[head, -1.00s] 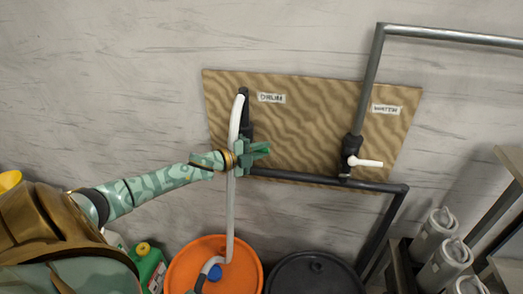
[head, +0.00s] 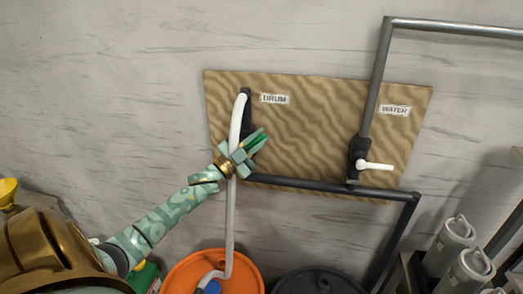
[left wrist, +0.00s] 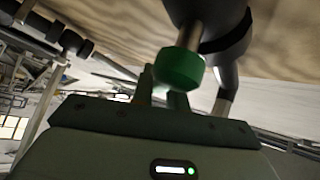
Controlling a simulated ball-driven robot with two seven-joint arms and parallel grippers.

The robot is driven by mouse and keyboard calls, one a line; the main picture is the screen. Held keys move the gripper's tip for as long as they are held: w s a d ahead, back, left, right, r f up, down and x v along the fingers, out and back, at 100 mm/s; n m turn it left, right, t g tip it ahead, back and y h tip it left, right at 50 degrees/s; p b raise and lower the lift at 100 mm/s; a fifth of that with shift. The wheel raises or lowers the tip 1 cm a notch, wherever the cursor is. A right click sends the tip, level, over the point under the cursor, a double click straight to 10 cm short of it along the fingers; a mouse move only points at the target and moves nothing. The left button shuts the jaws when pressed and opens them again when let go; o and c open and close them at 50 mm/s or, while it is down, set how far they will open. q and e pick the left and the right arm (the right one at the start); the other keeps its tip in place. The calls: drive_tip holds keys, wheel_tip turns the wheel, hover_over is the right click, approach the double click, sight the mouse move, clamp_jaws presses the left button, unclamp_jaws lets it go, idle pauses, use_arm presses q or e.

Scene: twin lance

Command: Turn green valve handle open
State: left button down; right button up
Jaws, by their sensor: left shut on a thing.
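The green valve handle (head: 257,141) sits under the DRUM label (head: 275,99) on the wooden board. It slants up to the right in the head view, and its green end (left wrist: 180,68) shows close up in the left wrist view beside the dark valve body. My left gripper (head: 261,139) is shut on the green handle, one finger on each side, and tilts up to the right with it. The gripper and forearm hide part of the valve. My right gripper is not in view.
A pale hose (head: 231,205) runs from the drum valve down to an orange drum (head: 188,277), passing by my left wrist. A dark pipe (head: 325,187) leads right to the water valve with its white handle (head: 375,166). Grey canisters (head: 450,243) stand at lower right.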

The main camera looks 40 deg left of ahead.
use_arm(q)
drive_tip(key=n+t+y, duration=0.1)
drive_tip(key=n, duration=0.1)
drive_tip(key=a+n+t+y+b, duration=0.1)
drive_tip(key=n, duration=0.1)
drive_tip(key=s+r+n+t+y, duration=0.1)
drive_tip(key=n+y, duration=0.1)
drive_tip(key=shift+a+r+n+b, duration=0.1)
drive_tip(key=shift+a+n+b, duration=0.2)
drive_tip(key=shift+a, duration=0.1)
drive_tip(key=shift+s+a+r+n+y+b, duration=0.1)
drive_tip(key=shift+s+a+n+y, duration=0.2)
drive_tip(key=shift+n+y, duration=1.25)
drive_tip(key=shift+s+a+r+n+y+b, duration=0.1)
drive_tip(key=shift+a+n+y, duration=0.35)
drive_tip(key=shift+n+y, duration=1.1)
drive_tip(key=shift+s+a+r+n+y+b, duration=0.15)
drive_tip(key=shift+a+n+y, duration=0.2)
drive_tip(key=shift+n+y, duration=1.15)
drive_tip(key=shift+n, duration=0.3)
drive_tip(key=c, duration=1.4)
unclamp_jaws()
drive_tip(key=b+v, duration=0.4)
drive_tip(key=v, duration=1.2)
drive_tip(key=shift+a+f, duration=0.1)
drive_tip(key=shift+f, duration=0.25)
